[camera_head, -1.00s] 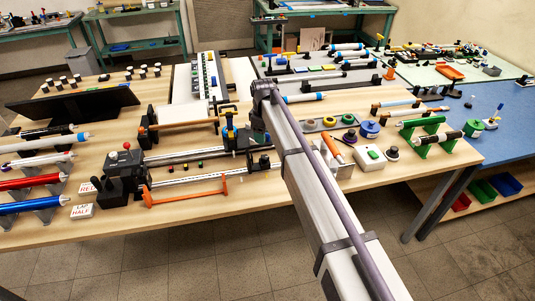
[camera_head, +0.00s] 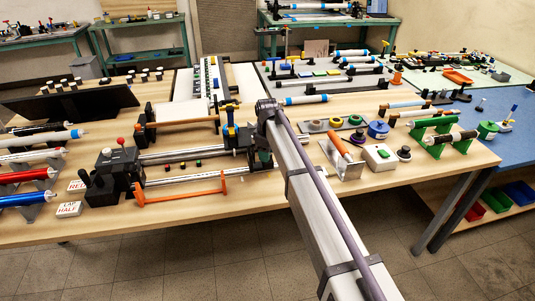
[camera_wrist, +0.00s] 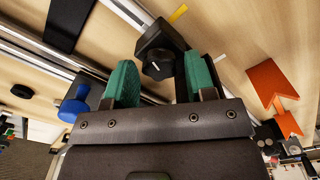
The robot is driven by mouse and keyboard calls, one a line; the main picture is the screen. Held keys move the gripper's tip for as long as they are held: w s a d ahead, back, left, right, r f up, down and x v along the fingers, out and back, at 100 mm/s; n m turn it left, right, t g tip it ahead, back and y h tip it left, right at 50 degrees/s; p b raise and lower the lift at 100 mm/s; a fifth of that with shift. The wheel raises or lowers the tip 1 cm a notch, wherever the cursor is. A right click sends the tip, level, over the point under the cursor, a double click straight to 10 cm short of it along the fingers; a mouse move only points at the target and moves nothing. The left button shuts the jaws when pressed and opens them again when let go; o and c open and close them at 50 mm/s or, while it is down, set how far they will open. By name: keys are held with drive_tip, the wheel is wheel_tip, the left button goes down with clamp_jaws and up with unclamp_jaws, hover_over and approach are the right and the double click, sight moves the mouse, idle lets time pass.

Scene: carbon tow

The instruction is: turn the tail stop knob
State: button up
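In the wrist view the tail stop knob (camera_wrist: 158,66) is a black lobed knob with a white mark on its face, on a black block at the end of a metal rail. My gripper (camera_wrist: 161,75) is open, with green pads on either side of the knob. Gaps show between pads and knob, and I cannot tell how deep it sits between them. In the head view my arm's end is at the right end of the winding rig (camera_head: 190,153), beside its black tail block with blue and yellow parts (camera_head: 230,122). The knob is hidden there.
An orange bracket (camera_wrist: 272,84) lies right of the gripper in the wrist view, and a blue knob (camera_wrist: 74,104) is left of it. In the head view, an orange-handled tool (camera_head: 341,148) and a white box with a green button (camera_head: 380,157) stand right of my arm.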

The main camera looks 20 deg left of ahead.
drive_tip(key=c, duration=0.7)
drive_tip(key=shift+m, duration=0.5)
drive_tip(key=m, duration=0.2)
drive_tip(key=shift+m, duration=0.4)
drive_tip(key=m, duration=0.3)
drive_tip(key=shift+m, duration=0.4)
drive_tip(key=m, duration=0.6)
drive_tip(key=shift+m, duration=0.4)
